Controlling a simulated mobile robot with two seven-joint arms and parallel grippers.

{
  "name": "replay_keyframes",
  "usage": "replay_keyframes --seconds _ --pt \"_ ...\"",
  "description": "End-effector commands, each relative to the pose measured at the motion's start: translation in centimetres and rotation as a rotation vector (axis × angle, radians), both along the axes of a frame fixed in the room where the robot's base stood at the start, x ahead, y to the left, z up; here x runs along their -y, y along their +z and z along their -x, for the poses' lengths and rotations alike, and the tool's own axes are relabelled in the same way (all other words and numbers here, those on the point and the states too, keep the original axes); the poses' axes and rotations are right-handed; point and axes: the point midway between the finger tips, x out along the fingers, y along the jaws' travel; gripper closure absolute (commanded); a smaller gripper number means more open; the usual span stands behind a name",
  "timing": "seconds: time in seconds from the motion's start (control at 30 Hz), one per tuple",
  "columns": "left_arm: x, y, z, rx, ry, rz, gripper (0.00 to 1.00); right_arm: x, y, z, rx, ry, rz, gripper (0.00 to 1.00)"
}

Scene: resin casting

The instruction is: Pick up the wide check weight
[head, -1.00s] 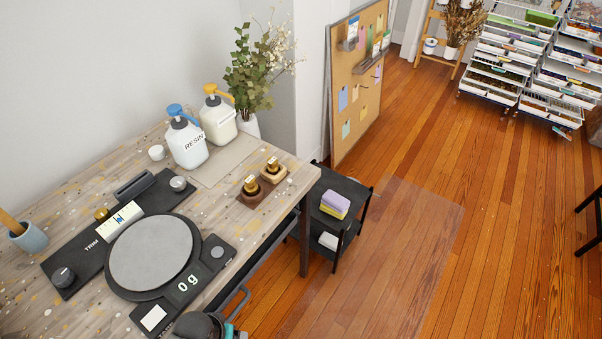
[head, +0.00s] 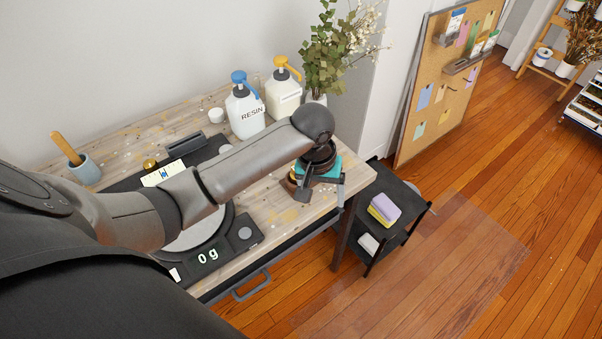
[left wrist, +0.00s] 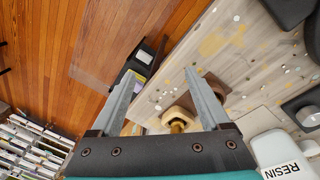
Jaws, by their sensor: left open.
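Two brass-topped check weights stand near the front right corner of the worktable. In the left wrist view one has a broad pale wooden base and a brass knob (left wrist: 178,125); it looks the wider and sits low between the fingers, close to the palm edge. The other, on darker brown wood, is partly hidden behind the right-hand finger. My left gripper (left wrist: 162,73) is open and empty, with its fingers pointing past the weights. In the head view my left gripper (head: 304,190) is over that corner and hides most of both weights. My right gripper is out of view.
The scale's display (head: 207,256) reads 0 g. A resin bottle (head: 245,110), a yellow-pump bottle (head: 284,95) and a plant (head: 340,45) stand behind. A black cart (head: 393,240) with a sponge (head: 384,209) is right of the table. A corkboard (head: 440,90) stands beyond.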

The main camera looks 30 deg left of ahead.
Motion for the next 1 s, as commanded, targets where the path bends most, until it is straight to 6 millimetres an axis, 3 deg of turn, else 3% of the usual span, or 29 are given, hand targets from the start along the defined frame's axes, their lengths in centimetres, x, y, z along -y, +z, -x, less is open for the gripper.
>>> replay_keyframes --seconds 0.1,0.3,0.43,0.57,0.73,1.0 --pt "-2.9 3.1 -2.5 -0.036 0.138 -0.029 0.2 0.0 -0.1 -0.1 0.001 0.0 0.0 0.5" --pt "-7.4 8.3 -4.9 -0.096 0.395 -0.056 0.2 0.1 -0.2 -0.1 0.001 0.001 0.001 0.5" --pt "-9.3 11.0 -5.6 -0.12 0.522 -0.059 0.2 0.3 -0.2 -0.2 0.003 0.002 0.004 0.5" --pt "-10.3 12.2 -5.8 -0.133 0.587 -0.059 0.2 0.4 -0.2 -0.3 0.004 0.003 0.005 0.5" --pt "-10.5 10.8 -5.7 -0.141 0.605 -0.059 0.2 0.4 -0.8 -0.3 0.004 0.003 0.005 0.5" --pt "-10.4 4.9 -5.7 -0.14 0.602 -0.058 0.2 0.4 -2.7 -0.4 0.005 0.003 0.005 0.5"
